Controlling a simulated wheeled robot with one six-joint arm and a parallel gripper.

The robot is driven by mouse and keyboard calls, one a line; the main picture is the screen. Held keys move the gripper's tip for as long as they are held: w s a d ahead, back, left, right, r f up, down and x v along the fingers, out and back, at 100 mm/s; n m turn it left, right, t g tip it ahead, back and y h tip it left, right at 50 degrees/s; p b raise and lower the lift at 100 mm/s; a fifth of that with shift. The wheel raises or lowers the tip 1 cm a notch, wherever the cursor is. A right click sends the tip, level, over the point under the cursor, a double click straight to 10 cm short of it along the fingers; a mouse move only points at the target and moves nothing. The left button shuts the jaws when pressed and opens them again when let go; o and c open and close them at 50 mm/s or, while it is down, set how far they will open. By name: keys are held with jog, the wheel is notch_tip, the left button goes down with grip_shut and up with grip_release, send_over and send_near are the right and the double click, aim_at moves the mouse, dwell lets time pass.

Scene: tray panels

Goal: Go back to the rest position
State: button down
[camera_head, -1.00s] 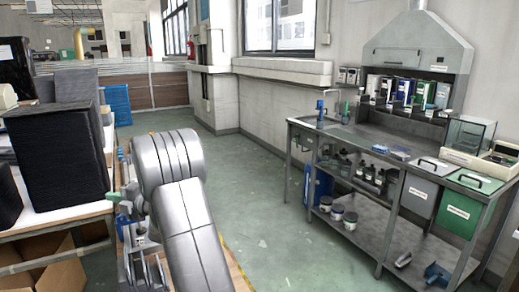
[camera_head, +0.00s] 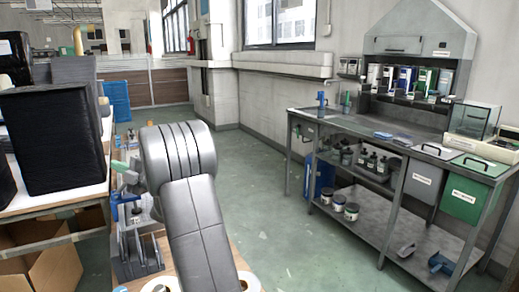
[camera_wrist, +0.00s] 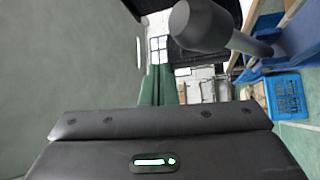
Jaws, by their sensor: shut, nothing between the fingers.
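My grey arm (camera_head: 190,205) rises from the bottom middle of the head view, and its far end and gripper are hidden there. In the wrist view my gripper (camera_wrist: 160,122) shows as a dark body across the bottom edge, with nothing held; its fingertips are hard to make out. A dark grey rounded cylinder (camera_wrist: 205,27) stands above it in that view, probably part of my own arm.
A black box (camera_head: 58,140) stands on a table at the left. Clamps and tools (camera_head: 135,235) and white rings (camera_head: 160,284) lie close to my arm. A metal workbench (camera_head: 375,140) stands at the right. Green floor (camera_head: 260,190) is clear between. A blue crate (camera_wrist: 287,97) shows below.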

jog(key=w+d+r+m+t+y+b, duration=0.1)
jog(key=d+r+m+t+y+b, duration=0.2)
jog(key=r+b, duration=0.4)
jog(key=s+a+f+n+g+h+p, duration=0.4)
jog(key=a+f+p, duration=0.4)
jog(key=p, duration=0.8)
jog(key=shift+s+f+n+g+h+p, duration=0.3)
jog(key=shift+s+n+h, duration=0.4)
jog(key=shift+s+n, duration=0.55)
jog(key=shift+r, duration=0.1)
